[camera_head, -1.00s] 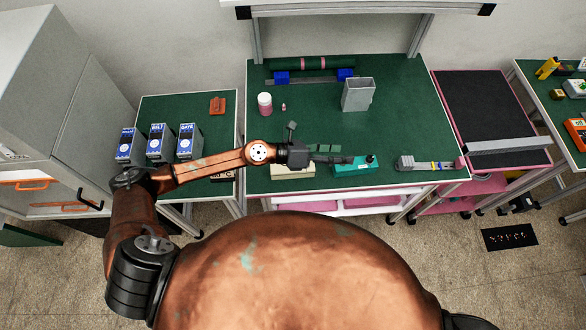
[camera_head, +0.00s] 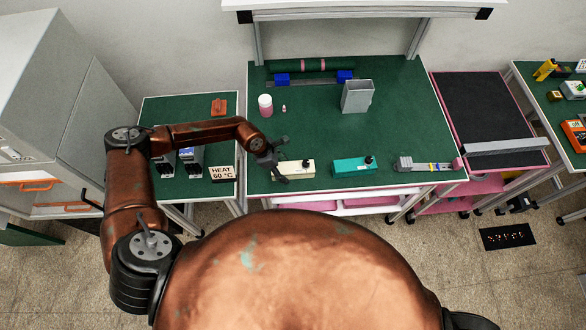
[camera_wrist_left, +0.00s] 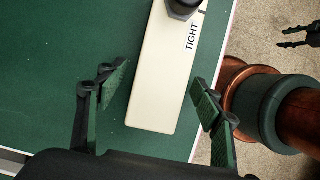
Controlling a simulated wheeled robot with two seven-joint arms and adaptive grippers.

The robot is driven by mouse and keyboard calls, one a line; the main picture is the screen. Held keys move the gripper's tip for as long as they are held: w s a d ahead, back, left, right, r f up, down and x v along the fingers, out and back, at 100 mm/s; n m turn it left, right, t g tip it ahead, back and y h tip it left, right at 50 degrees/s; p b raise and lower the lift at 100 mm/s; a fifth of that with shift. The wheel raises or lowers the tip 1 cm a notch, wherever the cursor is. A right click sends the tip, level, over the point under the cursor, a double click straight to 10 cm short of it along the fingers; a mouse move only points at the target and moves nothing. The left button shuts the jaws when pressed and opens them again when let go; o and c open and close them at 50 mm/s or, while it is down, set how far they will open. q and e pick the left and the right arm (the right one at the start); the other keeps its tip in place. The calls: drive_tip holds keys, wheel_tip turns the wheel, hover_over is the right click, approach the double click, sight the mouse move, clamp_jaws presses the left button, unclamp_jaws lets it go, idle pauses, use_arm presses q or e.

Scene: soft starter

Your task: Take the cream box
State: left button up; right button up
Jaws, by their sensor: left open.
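The cream box (camera_head: 298,170) lies on the green table near its front edge in the head view, with a dark knob on top. In the left wrist view the cream box (camera_wrist_left: 160,85) shows the word TIGHT, and its near end lies between the spread fingers. My left gripper (camera_head: 281,162) is open at the left end of the box; its fingers (camera_wrist_left: 158,97) stand apart on either side of it in the wrist view, with a gap to each side. I cannot tell its exact height over the table. My right gripper is not clearly in the head view.
A teal box (camera_head: 354,167) with a knob stands to the right, then a grey device (camera_head: 425,163). A grey open bin (camera_head: 357,96) and a white-and-pink jar (camera_head: 265,105) stand farther back. The table's middle is clear.

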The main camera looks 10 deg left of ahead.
use_arm(q)
drive_tip(key=shift+x, duration=0.8)
drive_tip(key=shift+c, duration=0.4)
drive_tip(key=shift+r, duration=0.1)
drive_tip(key=c, duration=1.4)
drive_tip(key=shift+o, duration=0.2)
